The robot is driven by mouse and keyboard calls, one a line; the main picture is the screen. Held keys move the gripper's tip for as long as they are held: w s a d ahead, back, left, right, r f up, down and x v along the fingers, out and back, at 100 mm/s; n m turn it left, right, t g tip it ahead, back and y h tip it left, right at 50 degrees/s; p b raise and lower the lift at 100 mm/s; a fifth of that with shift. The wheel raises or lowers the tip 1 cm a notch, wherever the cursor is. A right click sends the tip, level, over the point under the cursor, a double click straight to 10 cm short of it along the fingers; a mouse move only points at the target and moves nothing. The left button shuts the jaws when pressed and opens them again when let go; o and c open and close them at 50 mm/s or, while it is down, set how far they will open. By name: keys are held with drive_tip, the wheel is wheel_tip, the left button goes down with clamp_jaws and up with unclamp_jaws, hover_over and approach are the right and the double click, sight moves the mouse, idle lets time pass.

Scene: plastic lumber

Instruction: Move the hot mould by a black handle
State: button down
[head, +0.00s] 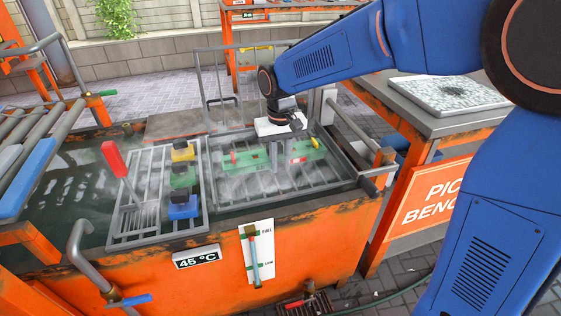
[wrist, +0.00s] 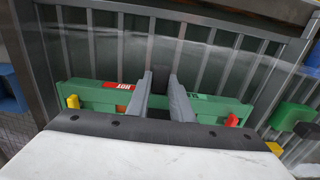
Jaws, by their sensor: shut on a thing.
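The hot mould is a long green bar (head: 252,160) in the right-hand basket of the tank. In the wrist view, the green mould (wrist: 95,97) has a red HOT label, a yellow clip (wrist: 73,102) at left and a red clip (wrist: 232,120) at right. My gripper (head: 275,160) reaches down over the middle of the mould. In the wrist view, its two grey fingers (wrist: 160,78) are close together across the mould's middle, shut on it.
The basket (head: 345,182) has grey bars and a raised frame behind. The left basket (head: 120,240) holds yellow (head: 183,154), green (head: 183,180) and blue (head: 184,210) blocks with black tops, and a red-handled tool (head: 113,160). An orange bench (head: 410,120) with a speckled slab stands right.

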drive_tip(key=c, duration=1.1)
unclamp_jaws()
drive_tip(key=shift+r, duration=0.1)
drive_tip(key=shift+r, duration=3.45)
